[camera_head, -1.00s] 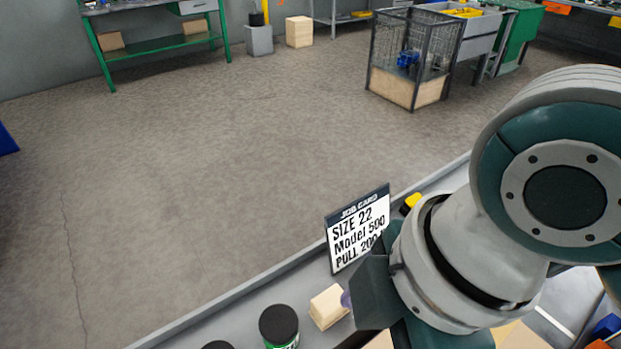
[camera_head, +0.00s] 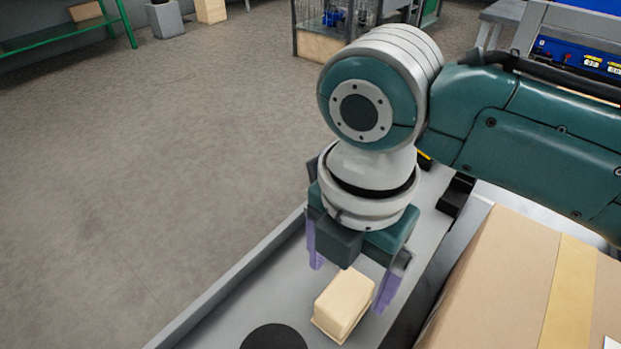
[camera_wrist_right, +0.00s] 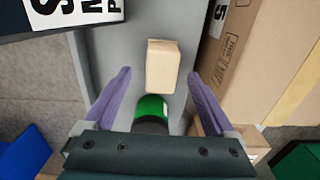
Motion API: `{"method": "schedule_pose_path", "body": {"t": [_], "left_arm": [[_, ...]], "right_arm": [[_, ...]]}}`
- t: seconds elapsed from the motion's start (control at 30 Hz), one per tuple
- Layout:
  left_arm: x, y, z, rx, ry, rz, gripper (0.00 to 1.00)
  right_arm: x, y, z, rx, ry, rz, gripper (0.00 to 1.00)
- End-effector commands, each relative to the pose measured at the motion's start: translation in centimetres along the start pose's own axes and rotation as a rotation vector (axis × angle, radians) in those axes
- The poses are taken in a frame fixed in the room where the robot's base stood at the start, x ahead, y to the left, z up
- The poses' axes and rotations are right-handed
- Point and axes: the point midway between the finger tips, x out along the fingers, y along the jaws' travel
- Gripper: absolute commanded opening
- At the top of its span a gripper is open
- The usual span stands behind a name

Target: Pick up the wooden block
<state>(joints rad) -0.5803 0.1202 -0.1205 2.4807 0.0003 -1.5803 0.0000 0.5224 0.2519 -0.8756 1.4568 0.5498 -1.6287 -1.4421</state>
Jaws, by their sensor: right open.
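The wooden block (camera_head: 343,302) is a pale, rectangular piece on the grey tray-like surface in the head view. It also shows in the right wrist view (camera_wrist_right: 162,66), at the upper middle, ahead of the fingers. My right gripper (camera_head: 352,278) is open above the block, its purple fingers wide apart. In the wrist view the open fingers (camera_wrist_right: 156,98) stand to either side, with nothing held between them. I cannot tell the exact height of the fingertips over the block. My left gripper is not in view.
A cardboard box (camera_head: 510,290) stands close on the right of the block. A black round-topped item (camera_head: 274,338) is in front; a green and black can (camera_wrist_right: 152,112) shows in the wrist view. A black-edged sign (camera_wrist_right: 72,12) is at the wrist view's upper left. The surface has a raised edge (camera_head: 235,275).

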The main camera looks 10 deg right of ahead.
Motion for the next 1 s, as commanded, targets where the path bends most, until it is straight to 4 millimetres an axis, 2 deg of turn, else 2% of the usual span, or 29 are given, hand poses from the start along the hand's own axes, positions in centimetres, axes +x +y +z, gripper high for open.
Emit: {"method": "schedule_pose_path", "body": {"t": [0.2,0.3,0.6,1.0], "left_arm": [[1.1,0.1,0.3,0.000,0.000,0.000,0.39],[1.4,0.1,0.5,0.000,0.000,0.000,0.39],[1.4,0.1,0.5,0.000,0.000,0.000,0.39],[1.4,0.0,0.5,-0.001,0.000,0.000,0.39]], "right_arm": [[3.6,-0.4,-0.5,0.001,0.001,-0.002,0.90],[4.7,-0.4,-0.4,0.001,-0.001,-0.001,0.90],[5.0,-0.4,-0.4,0.000,-0.001,0.001,0.89],[4.9,-0.4,-0.4,0.000,-0.001,0.001,0.44]]}}
